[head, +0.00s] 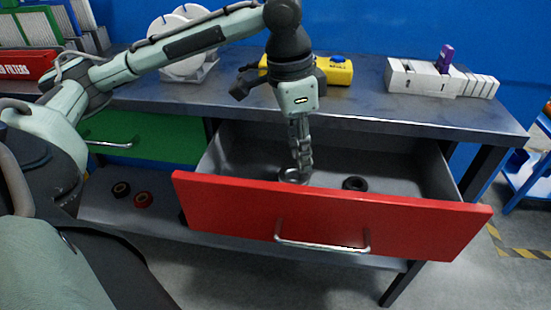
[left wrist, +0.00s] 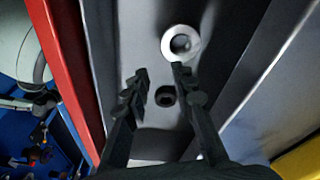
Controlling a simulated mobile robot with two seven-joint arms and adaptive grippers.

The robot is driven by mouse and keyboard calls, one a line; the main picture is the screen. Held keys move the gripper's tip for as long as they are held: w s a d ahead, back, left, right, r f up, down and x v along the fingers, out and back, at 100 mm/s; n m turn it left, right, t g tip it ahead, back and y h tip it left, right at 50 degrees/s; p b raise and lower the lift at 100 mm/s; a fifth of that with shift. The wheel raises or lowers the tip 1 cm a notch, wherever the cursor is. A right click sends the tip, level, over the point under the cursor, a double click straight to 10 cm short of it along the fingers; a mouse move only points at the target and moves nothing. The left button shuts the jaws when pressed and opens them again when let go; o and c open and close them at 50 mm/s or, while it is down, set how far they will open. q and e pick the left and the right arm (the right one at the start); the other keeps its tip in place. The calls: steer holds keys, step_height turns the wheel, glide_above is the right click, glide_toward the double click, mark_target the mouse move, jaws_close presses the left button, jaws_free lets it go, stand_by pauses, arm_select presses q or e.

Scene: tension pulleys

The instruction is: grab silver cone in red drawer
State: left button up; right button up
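The red drawer (head: 330,222) is pulled open below the workbench. The silver cone (head: 292,176) lies on the drawer floor and shows as a pale ring with a dark centre in the left wrist view (left wrist: 181,42). My left gripper (head: 302,178) reaches down into the drawer right by the cone and partly covers it. In the left wrist view its two fingers (left wrist: 158,80) are spread apart with nothing between the tips, and the cone lies beyond the right fingertip. My right gripper is in neither view.
A black ring (head: 355,184) lies in the drawer to the right of the gripper. The drawer's red front and the bench edge (head: 400,122) bound the opening. A closed green drawer (head: 150,137) is at left, with rings on the shelf (head: 190,217) below.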

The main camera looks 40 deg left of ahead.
mark_target(296, 178)
arm_select(q)
steer(key=shift+s+a+f, duration=0.2)
steer(key=shift+a+f, duration=0.45)
steer(key=shift+f, duration=0.2)
steer(key=f, duration=0.1)
steer(key=f+b, duration=0.1)
steer(key=f, duration=0.1)
steer(key=w+f, duration=0.1)
steer(key=f, duration=0.1)
steer(key=shift+d+f, duration=0.2)
steer(key=shift+f, duration=0.5)
jaws_close()
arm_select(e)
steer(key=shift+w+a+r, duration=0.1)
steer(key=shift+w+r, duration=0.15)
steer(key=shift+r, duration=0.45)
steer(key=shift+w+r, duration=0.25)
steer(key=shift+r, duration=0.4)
